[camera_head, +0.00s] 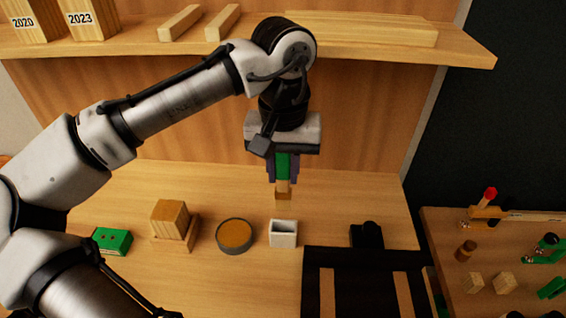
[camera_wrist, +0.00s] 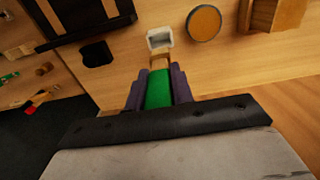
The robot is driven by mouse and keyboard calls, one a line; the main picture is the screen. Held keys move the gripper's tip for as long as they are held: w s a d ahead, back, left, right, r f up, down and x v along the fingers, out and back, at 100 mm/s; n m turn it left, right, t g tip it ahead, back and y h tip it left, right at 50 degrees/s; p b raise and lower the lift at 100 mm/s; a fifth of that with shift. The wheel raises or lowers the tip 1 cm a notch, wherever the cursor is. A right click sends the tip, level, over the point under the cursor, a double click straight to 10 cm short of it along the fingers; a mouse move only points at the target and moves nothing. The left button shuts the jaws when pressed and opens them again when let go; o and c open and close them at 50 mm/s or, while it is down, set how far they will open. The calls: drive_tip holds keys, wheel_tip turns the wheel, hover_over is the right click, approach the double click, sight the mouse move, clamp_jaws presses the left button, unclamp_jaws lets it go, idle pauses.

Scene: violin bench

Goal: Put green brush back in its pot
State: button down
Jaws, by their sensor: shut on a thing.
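My gripper (camera_head: 283,168) is shut on the green brush (camera_head: 283,163) and holds it upright above the bench, pointing down. The brush has a green handle and a pale wooden lower end with a darker tip. The brush also shows between the fingers in the wrist view (camera_wrist: 159,90). The pot (camera_head: 283,235) is a small white square container with an open top, standing on the bench below the brush tip. The brush tip is apart from the pot and appears above it. In the wrist view the pot (camera_wrist: 160,40) lies just beyond the brush tip.
A round tin (camera_head: 235,235) with an amber top stands close left of the pot. Wooden blocks (camera_head: 172,222) and a green box (camera_head: 112,241) are farther left. A black case (camera_head: 350,260) lies at front right. A shelf (camera_head: 380,52) runs behind my arm.

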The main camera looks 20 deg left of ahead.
sight(283, 191)
drive_tip(key=shift+f+b, duration=1.3)
drive_tip(key=shift+f, duration=1.45)
drive_tip(key=shift+f, duration=0.15)
drive_tip(key=shift+f+b, duration=1.25)
drive_tip(key=shift+f, duration=1.55)
drive_tip(key=shift+f, duration=0.1)
drive_tip(key=c, duration=1.1)
unclamp_jaws()
wheel_tip(283, 191, up, 14)
drive_tip(key=shift+f, duration=0.1)
